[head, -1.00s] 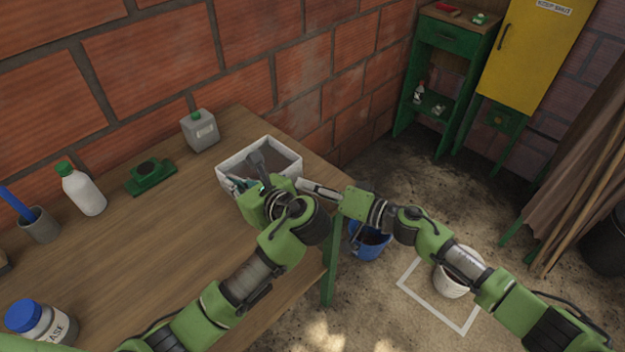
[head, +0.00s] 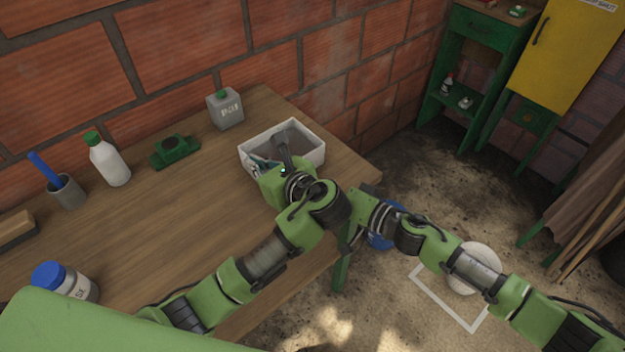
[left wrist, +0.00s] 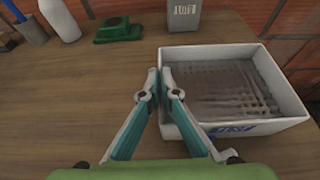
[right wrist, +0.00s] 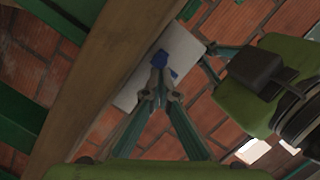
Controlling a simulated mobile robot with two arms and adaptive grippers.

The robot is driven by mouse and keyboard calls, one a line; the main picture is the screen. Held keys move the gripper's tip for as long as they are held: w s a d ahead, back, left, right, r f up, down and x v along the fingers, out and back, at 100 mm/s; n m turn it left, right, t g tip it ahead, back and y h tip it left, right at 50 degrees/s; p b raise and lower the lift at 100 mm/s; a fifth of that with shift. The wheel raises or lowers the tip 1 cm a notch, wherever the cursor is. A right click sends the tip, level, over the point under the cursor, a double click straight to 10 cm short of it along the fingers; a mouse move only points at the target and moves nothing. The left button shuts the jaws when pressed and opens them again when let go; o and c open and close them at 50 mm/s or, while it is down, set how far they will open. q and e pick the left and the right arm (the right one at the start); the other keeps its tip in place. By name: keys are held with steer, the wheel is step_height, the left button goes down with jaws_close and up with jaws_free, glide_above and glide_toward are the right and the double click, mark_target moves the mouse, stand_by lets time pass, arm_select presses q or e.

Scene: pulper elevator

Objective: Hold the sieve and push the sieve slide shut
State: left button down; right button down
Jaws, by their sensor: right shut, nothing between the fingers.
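The sieve (head: 313,158) is a white open box with a mesh bottom, standing near the right end of the wooden table. In the left wrist view the sieve (left wrist: 290,92) has a blue mark on its near wall. My left gripper (left wrist: 160,73) straddles the sieve's left wall, one finger on each side, and appears closed on it. My right gripper (right wrist: 160,82) is shut and empty; its tips are close to a blue patch on the sieve (right wrist: 180,50), seen from below. Touching cannot be told. The right fingers are hidden in the head view. The slide cannot be made out clearly.
The table edge (right wrist: 105,75) is beside my right gripper. A blue bucket (head: 383,240) stands on the floor, partly behind my right arm.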

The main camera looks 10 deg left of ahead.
arm_select(q)
steer(key=shift+d, duration=0.1)
arm_select(e)
steer(key=shift+w+d+r, duration=0.15)
steer(key=shift+w+r, duration=0.05)
steer(key=shift+w+d+r, duration=0.85)
steer(key=shift+w+r, duration=0.05)
steer(key=shift+w, duration=0.2)
steer(key=v, duration=1)
arm_select(q)
steer(key=c, duration=2.2)
jaws_free()
